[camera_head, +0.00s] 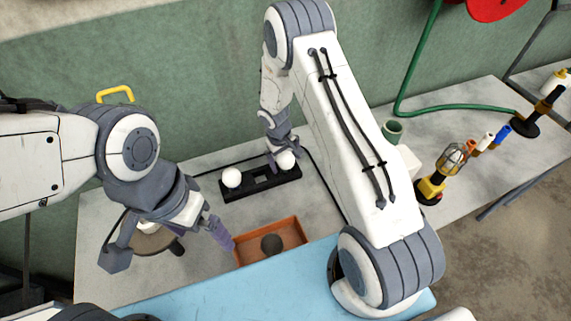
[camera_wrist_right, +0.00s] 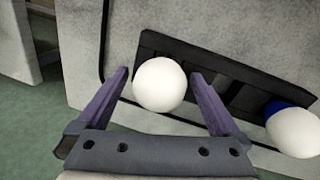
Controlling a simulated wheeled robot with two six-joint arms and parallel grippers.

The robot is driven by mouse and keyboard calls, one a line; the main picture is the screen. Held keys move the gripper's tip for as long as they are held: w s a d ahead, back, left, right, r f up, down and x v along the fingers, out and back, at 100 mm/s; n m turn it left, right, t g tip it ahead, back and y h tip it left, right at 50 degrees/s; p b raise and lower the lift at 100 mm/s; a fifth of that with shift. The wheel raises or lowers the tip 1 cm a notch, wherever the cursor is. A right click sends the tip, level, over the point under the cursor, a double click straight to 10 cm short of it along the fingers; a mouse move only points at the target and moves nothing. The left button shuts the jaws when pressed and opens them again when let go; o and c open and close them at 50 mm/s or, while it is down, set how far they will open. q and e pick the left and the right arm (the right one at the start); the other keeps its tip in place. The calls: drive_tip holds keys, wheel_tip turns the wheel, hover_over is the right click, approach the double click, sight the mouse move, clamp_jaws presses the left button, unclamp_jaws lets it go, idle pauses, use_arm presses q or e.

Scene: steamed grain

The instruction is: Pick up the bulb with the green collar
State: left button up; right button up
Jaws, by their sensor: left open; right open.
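A black holder (camera_head: 262,188) on the grey bench carries two white round bulbs. My right gripper (camera_head: 283,153) is open at the right-hand bulb (camera_head: 286,160). In the right wrist view this bulb (camera_wrist_right: 160,84) sits between the two purple fingers (camera_wrist_right: 158,100), with a gap on each side; its collar is hidden. The other bulb (camera_head: 231,178) stands at the holder's left end; in the right wrist view it (camera_wrist_right: 293,132) shows a blue collar. I see no green collar. My left gripper (camera_head: 222,236) is open and empty beside the orange tray's left edge.
The orange tray (camera_head: 291,228) holds a dark round patch. A blue mat (camera_head: 240,284) lies along the near edge. A round brown-topped stand (camera_head: 152,241) is by my left arm. A green cup (camera_head: 392,130) and a caged lamp (camera_head: 452,160) stand to the right.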

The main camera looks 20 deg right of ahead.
drive_tip(key=shift+f, duration=0.1)
drive_tip(key=c, duration=1.4)
drive_tip(key=shift+o, duration=0.2)
